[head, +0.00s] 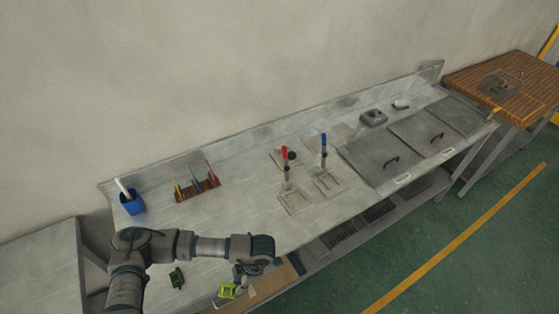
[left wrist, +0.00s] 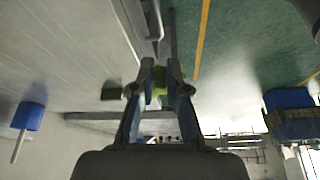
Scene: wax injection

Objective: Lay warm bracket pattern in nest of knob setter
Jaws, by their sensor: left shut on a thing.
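My left gripper (head: 243,281) is shut on a yellow-green piece (head: 227,290), which I take for the bracket pattern, at the bench's near edge. In the left wrist view the fingers (left wrist: 160,88) close around this piece (left wrist: 167,73); its shape is partly hidden. Two upright setters stand mid-bench to the right, apart from the gripper: one with a red handle (head: 284,151), one with a blue handle (head: 324,139). Each has a pale square base. I cannot tell which is the knob setter. My right gripper is out of view.
A dark green piece (head: 177,278) lies left of the gripper. A blue cup (head: 132,206) and a wooden rack (head: 197,188) with colored tools stand at the back left. Lidded panels (head: 380,158) fill the right. The bench between gripper and setters is mostly clear.

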